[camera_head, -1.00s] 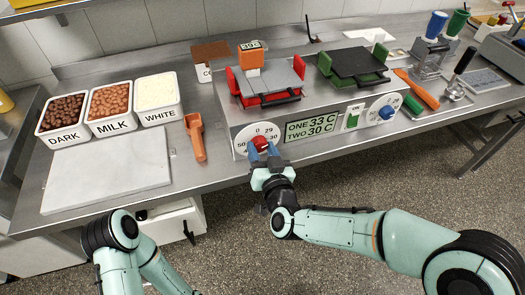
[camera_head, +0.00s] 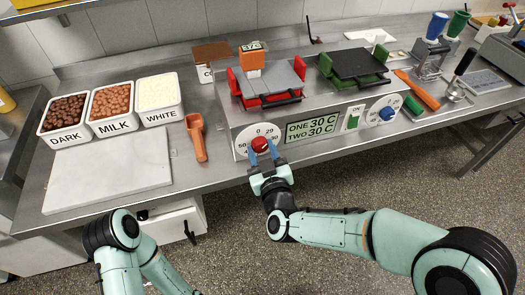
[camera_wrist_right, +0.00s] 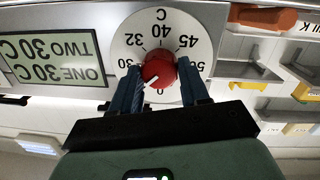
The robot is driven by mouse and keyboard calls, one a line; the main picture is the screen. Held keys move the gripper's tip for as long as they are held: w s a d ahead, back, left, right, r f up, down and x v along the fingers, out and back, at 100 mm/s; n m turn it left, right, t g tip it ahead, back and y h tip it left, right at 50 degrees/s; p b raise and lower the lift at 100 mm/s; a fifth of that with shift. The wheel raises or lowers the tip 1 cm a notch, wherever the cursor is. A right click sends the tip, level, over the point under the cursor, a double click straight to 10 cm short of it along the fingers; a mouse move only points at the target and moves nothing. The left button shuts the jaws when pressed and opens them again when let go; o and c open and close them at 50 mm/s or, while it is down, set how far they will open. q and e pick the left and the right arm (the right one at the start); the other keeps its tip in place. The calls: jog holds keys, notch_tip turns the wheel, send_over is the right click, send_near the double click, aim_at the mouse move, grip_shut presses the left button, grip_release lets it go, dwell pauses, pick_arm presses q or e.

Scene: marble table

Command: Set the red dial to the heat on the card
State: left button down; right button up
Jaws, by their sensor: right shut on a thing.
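The red dial (camera_head: 261,144) sits on a round white scale at the left of the machine's front. My right gripper (camera_head: 264,153) is shut on it, one blue finger on each side. In the right wrist view the dial (camera_wrist_right: 160,68) shows between the fingers (camera_wrist_right: 162,84), its white mark pointing down-left, below the 30. The left finger hides part of the scale there. The display (camera_head: 312,126) reads ONE 30 C and TWO 30 C. I cannot make out a card with a heat on it. My left gripper is out of view; only my left arm shows.
A blue dial (camera_head: 387,114) and a green switch (camera_head: 352,117) are on the same front. An orange meter (camera_head: 251,59) with small digits stands above the red-handled lid (camera_head: 275,80). An orange scoop (camera_head: 197,137) lies left of the machine. A bare marble slab (camera_head: 108,184) lies farther left.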

jog(key=shift+r, duration=0.15)
jog(key=o, duration=1.1)
jog(key=shift+w, duration=0.1)
jog(key=shift+c, duration=0.2)
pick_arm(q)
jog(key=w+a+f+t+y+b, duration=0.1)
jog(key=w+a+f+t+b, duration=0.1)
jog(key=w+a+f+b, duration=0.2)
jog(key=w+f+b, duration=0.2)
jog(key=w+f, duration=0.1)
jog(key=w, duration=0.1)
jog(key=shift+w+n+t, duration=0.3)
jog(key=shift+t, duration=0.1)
pick_arm(e)
jog(key=f+v, duration=0.1)
jog(key=v, duration=1.2)
jog(key=shift+s+r, duration=0.2)
jog(key=shift+r, duration=0.1)
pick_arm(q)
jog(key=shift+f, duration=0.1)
